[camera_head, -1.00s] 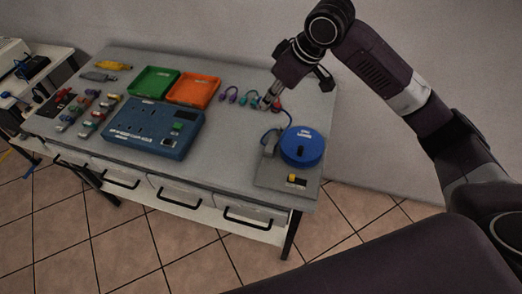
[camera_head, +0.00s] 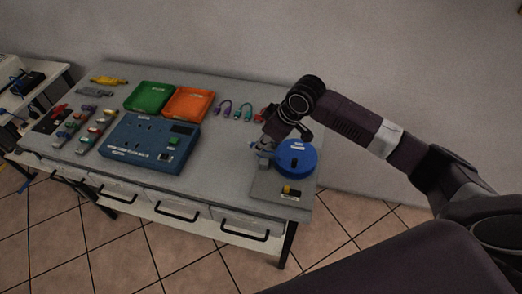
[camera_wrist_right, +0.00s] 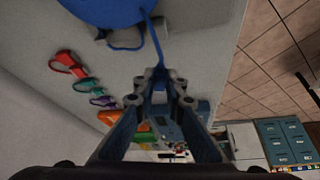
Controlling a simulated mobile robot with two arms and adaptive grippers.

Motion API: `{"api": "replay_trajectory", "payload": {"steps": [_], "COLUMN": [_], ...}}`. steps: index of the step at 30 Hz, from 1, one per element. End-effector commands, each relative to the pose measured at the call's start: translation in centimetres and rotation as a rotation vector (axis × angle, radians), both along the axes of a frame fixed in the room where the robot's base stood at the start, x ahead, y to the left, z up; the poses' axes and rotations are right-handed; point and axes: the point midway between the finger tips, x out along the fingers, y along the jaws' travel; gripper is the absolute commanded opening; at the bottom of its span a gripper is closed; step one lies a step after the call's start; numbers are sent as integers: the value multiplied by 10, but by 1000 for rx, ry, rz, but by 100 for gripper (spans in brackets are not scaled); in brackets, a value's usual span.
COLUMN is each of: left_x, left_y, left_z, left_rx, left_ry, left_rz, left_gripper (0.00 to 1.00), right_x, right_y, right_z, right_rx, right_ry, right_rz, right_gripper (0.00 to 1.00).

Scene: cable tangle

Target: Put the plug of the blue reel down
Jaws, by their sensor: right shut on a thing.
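The blue reel (camera_head: 297,158) sits on a grey base plate (camera_head: 265,187) at the right end of the table. My right gripper (camera_head: 263,150) is just left of the reel, pointing down, and it is shut on the reel's plug. In the right wrist view, the gripper fingers (camera_wrist_right: 160,84) close around the plug end. The blue cable (camera_wrist_right: 156,42) runs from between them to the reel (camera_wrist_right: 105,8). The fingers mostly hide the plug, and its height above the table is hard to tell. My left gripper is not in view.
A blue socket box (camera_head: 150,143) stands mid-table, with green (camera_head: 149,97) and orange (camera_head: 188,104) trays behind it. Several coloured short cables (camera_head: 224,108) lie behind the gripper. Bare table lies between the box and the base plate.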

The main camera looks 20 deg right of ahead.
Motion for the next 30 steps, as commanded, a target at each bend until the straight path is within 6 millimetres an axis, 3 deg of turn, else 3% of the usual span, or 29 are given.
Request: {"api": "replay_trajectory", "payload": {"steps": [9,30], "left_x": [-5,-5], "left_y": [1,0], "left_z": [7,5], "left_rx": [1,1], "left_ry": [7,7], "left_rz": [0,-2], "left_gripper": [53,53], "right_x": [0,0], "right_y": [0,0], "right_z": [-40,-55], "right_rx": [0,-1], "right_ry": [1,0], "right_rz": [-1,0], "right_gripper": [0,0]}}
